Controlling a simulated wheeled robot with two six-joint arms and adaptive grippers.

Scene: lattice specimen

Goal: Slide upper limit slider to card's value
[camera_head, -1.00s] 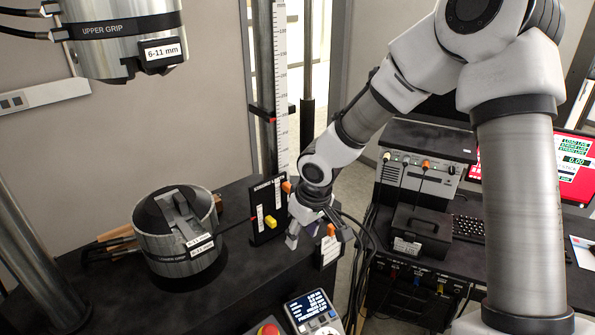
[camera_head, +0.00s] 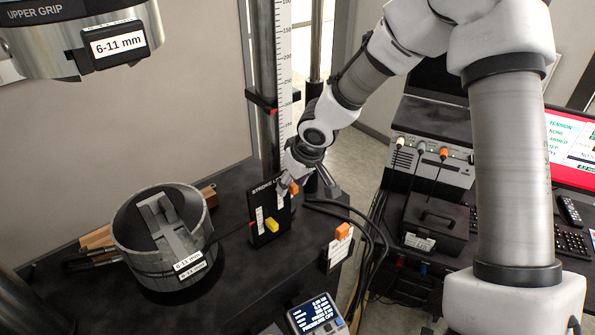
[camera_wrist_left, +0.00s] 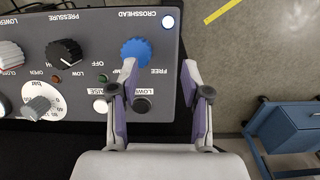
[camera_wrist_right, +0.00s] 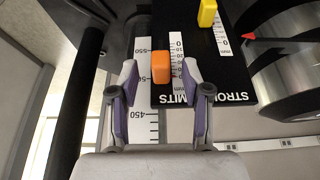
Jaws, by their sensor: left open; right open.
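The black stroke limits panel (camera_head: 258,198) stands upright on the dark bench. It carries an orange slider (camera_head: 294,188) and a yellow slider (camera_head: 272,226) beside white scales. My right gripper (camera_head: 286,182) is at the panel's upper right edge. In the right wrist view, the orange slider (camera_wrist_right: 161,67) lies between the open fingertips of that gripper (camera_wrist_right: 160,72), with no clear contact. The yellow slider (camera_wrist_right: 207,13) is farther up. A white card (camera_head: 337,252) with an orange top stands at the bench edge; its text is unreadable. My left gripper (camera_wrist_left: 160,68) is open and empty.
The left gripper is over a control console (camera_wrist_left: 90,60), its finger by a blue knob (camera_wrist_left: 135,50). A metal lower grip (camera_head: 165,240) stands left of the panel. A ruled column (camera_head: 284,80) rises behind it. Black cables (camera_head: 350,215) run to the right.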

